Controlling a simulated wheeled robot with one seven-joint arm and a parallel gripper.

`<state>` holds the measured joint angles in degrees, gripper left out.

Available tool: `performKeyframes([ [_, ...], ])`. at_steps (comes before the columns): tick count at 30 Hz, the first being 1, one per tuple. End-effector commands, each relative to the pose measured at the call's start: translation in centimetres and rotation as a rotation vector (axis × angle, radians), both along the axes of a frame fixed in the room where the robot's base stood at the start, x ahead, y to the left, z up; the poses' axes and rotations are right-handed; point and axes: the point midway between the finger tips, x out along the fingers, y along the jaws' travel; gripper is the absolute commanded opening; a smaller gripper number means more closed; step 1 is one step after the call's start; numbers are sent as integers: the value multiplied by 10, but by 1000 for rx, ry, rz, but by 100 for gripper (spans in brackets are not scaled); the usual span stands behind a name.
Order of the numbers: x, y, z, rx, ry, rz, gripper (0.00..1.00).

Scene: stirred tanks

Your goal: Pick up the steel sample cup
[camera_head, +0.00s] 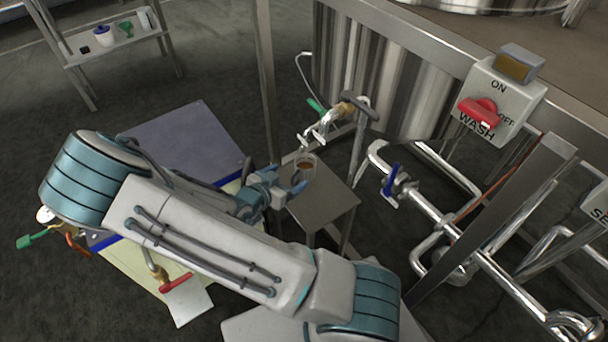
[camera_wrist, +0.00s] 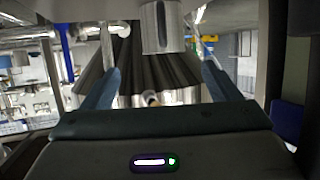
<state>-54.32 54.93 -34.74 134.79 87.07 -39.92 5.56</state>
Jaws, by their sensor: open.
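The steel sample cup (camera_head: 305,167) stands on a small square steel stand (camera_head: 322,205) below the tank's sample tap (camera_head: 327,125). It shows something brown inside its round rim. My gripper (camera_head: 291,184) is open and just left of the cup, with its fingers pointing towards it. In the wrist view, a shiny steel cylinder that looks like the cup (camera_wrist: 162,27) is at the top centre, between the lines of the two blue fingers (camera_wrist: 158,72). I cannot tell whether a finger touches it.
A large steel tank (camera_head: 385,75) stands behind the stand. Right of it are pipes with a blue-handled valve (camera_head: 390,185) and a WASH switch box (camera_head: 497,100) with a red knob. A shelf (camera_head: 115,45) with small items stands at the far left.

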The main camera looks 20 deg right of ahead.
Motion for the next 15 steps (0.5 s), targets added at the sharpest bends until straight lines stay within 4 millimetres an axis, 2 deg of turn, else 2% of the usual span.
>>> performKeyframes([
  [1, 4, -10, -8, -2, 1, -5, 83],
  [4, 13, -23, -13, 0, 0, -3, 83],
  [15, 34, -50, -24, 1, 0, -4, 83],
])
